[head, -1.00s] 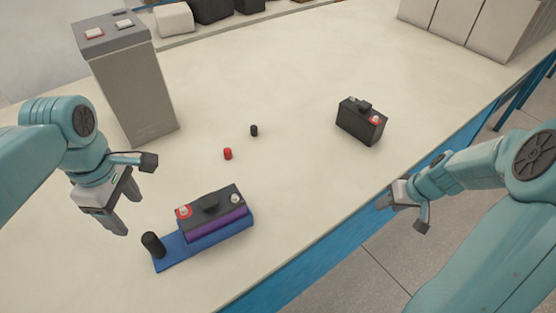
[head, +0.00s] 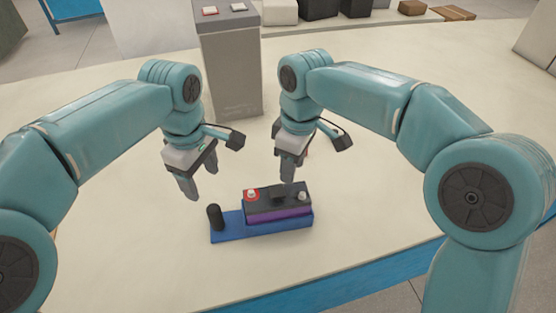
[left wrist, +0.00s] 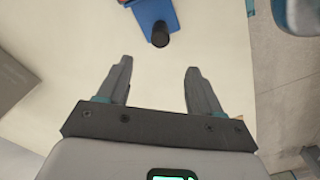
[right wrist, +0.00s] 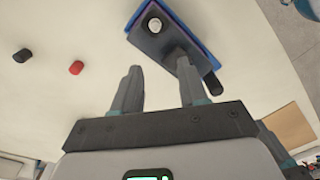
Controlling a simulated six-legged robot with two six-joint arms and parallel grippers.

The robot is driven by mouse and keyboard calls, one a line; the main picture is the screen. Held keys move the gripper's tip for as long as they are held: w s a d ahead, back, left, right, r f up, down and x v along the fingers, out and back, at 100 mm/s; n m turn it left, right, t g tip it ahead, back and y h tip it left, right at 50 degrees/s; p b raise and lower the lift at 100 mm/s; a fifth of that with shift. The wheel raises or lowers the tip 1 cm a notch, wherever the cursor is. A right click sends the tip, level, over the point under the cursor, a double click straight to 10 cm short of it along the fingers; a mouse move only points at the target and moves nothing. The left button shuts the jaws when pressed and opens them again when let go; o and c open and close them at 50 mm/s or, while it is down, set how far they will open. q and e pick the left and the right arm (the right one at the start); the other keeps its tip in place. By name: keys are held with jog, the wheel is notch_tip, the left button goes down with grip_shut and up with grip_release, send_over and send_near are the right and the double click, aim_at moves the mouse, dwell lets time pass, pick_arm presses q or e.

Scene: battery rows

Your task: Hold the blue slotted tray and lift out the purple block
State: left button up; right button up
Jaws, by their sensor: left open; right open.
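The blue slotted tray (head: 228,231) lies on the table with an upright black post (head: 214,217) at its left end. The purple block (head: 285,215), with a dark top, a red-ringed terminal and a pale terminal, sits in the tray. My left gripper (head: 202,197) is open and empty, above and left of the post. In the left wrist view the post (left wrist: 160,35) shows just beyond the fingertips. My right gripper (head: 290,179) is open above and behind the block. In the right wrist view one finger overlaps the block's dark top (right wrist: 158,42); they look apart.
A tall grey cabinet (head: 230,70) with two buttons stands behind the arms. A red cap (right wrist: 76,68) and a black cap (right wrist: 21,56) lie on the table near the right gripper. The table in front of the tray is clear to its blue edge (head: 340,285).

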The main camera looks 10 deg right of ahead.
aim_at(216, 218)
jog(key=shift+n+h, duration=0.4)
jog(key=shift+n, duration=0.1)
jog(key=a+r, duration=0.2)
jog(key=a, duration=0.1)
jog(key=shift+s+a+r, duration=0.1)
jog(key=shift+s+a, duration=0.15)
jog(key=shift+s, duration=0.15)
pick_arm(q)
notch_tip(216, 218, down, 16)
jog(key=shift+f, duration=0.15)
grip_shut()
jog(key=shift+d, duration=0.1)
dwell(0.5)
